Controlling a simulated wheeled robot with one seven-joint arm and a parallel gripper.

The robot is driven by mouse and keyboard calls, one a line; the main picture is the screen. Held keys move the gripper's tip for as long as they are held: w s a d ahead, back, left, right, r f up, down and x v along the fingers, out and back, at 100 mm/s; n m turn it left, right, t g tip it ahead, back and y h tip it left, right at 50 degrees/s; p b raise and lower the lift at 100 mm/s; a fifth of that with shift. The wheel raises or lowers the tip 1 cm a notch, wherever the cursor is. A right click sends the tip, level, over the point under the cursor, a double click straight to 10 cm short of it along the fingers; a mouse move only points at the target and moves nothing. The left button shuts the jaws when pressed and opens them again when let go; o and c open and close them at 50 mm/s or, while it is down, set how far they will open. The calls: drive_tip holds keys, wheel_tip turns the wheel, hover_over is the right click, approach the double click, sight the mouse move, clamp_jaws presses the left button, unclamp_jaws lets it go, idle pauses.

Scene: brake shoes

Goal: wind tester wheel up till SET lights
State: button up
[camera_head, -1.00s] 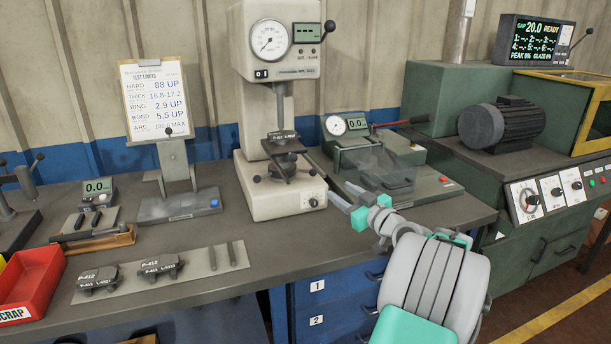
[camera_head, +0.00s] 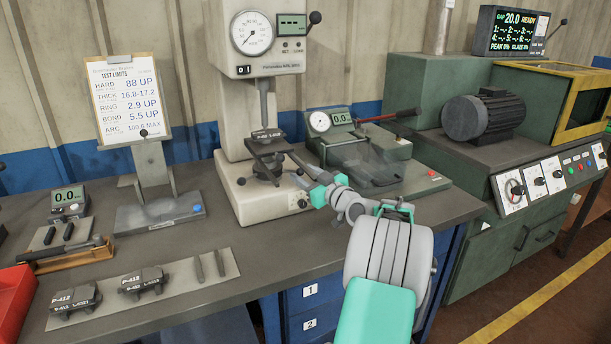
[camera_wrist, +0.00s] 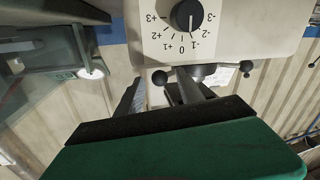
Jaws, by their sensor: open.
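The cream tester (camera_head: 265,195) stands on the bench, with a round dial (camera_head: 252,33) and a small display at its top. The SET lamp (camera_head: 286,45) looks dark. A dark brake shoe (camera_head: 267,134) sits on the tester's support. Below it is the wheel (camera_head: 266,168), with ball-ended spokes; a ball knob also shows in the wrist view (camera_wrist: 160,77). My gripper (camera_head: 306,168) is open and empty at the right of the wheel. In the wrist view my fingers (camera_wrist: 160,92) point toward the wheel's spokes; contact cannot be told.
A thickness gauge with a clear guard (camera_head: 365,160) stands close to the right of my gripper. A test limits board (camera_head: 128,100) stands left. Two brake shoes lie on a plate (camera_head: 205,282) at the front. A knob with a -3 to +3 scale (camera_wrist: 186,15) is on the tester base.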

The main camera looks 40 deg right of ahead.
drive_tip(key=shift+c, duration=0.2)
clamp_jaws()
idle(1.1)
